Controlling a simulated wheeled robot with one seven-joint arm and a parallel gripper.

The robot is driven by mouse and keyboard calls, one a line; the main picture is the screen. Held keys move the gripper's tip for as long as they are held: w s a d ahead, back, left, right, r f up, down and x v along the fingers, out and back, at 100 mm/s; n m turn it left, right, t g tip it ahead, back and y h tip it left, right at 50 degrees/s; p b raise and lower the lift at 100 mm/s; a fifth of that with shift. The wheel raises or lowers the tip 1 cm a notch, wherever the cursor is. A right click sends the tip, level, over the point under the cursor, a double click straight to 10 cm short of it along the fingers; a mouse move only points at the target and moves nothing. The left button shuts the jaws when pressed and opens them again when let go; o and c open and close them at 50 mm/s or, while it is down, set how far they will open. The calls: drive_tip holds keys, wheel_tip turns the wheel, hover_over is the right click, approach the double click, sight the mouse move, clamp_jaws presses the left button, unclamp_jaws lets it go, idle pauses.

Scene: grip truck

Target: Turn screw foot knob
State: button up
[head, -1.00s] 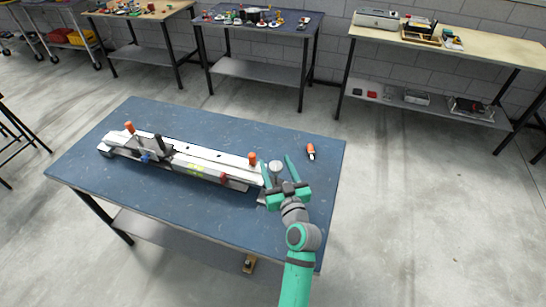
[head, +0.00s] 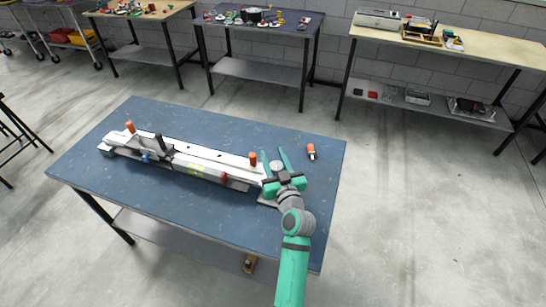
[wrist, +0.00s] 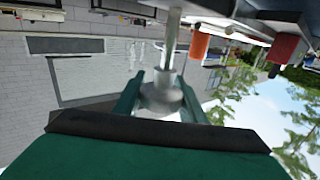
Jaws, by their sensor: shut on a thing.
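A long white and grey rail assembly (head: 205,163) lies across the blue table, with orange knobs and a dark upright handle on it. The screw foot knob (head: 276,165) is a grey round piece at the rail's right end. In the wrist view the knob (wrist: 163,93) sits on a thin metal rod (wrist: 171,40) that runs up to the grey assembly above. My gripper (head: 274,160) reaches in from the front right. In the wrist view its green fingers (wrist: 161,88) stand on both sides of the knob, shut on it.
An orange-handled tool (head: 311,151) lies on the blue table (head: 240,128) right of my gripper. In the wrist view an orange knob (wrist: 200,43) and a dark red one (wrist: 285,48) are close above right. Other benches stand at the back.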

sight(277, 171)
drive_tip(key=shift+f+h, duration=0.1)
drive_tip(key=shift+h, duration=0.2)
drive_tip(key=shift+w+d+f+m+h, duration=0.1)
drive_tip(key=shift+m+h, duration=0.4)
drive_tip(key=shift+h, duration=0.15)
drive_tip(key=shift+d+f+m+h, duration=0.1)
drive_tip(key=shift+m+h, duration=0.4)
drive_tip(key=shift+h, duration=0.15)
drive_tip(key=shift+d+m+h, duration=0.25)
drive_tip(key=shift+m+h, duration=0.15)
drive_tip(key=shift+h, duration=0.2)
drive_tip(key=shift+d+r+t, duration=0.1)
drive_tip(key=shift+t, duration=0.2)
drive_tip(key=o, duration=1)
drive_tip(key=shift+r, duration=0.1)
drive_tip(key=s, duration=1.1)
